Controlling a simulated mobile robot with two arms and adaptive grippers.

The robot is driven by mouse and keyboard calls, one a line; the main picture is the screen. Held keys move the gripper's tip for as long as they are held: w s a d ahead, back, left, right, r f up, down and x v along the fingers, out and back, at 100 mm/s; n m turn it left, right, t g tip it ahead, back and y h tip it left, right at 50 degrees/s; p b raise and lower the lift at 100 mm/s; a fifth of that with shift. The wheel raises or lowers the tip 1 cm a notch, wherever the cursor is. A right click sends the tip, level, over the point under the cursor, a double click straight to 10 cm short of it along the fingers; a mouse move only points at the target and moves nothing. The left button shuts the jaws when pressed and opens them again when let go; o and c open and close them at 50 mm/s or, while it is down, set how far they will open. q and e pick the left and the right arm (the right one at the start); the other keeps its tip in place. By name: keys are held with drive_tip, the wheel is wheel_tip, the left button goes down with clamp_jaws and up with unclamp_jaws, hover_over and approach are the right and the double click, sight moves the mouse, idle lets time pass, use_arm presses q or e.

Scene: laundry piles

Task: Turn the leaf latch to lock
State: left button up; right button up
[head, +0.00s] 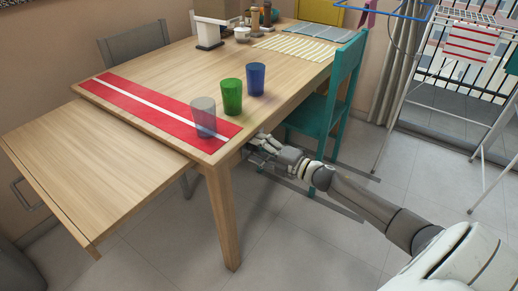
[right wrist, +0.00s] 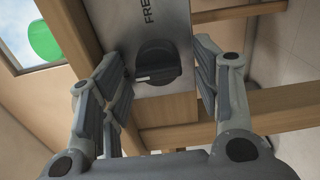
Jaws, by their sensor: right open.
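The leaf latch is a dark round knob (right wrist: 158,62) with a light pointer mark, on a metal plate (right wrist: 135,22) under the table. In the head view my right gripper (head: 264,143) is at the table's near right edge, and the latch is hidden there. The wooden leaf (head: 95,165) sticks out at the left, lower than the tabletop (head: 165,75). My left gripper is not in view.
A clear glass (head: 204,118), a green glass (head: 231,97) and a blue glass (head: 256,79) stand near the table's right edge. A red runner (head: 130,102) crosses the table. A teal chair (head: 330,110) stands close beyond my right gripper. Wooden beams (right wrist: 270,115) surround the latch.

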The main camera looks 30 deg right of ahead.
drive_tip(key=v, duration=1.2)
idle(0.6)
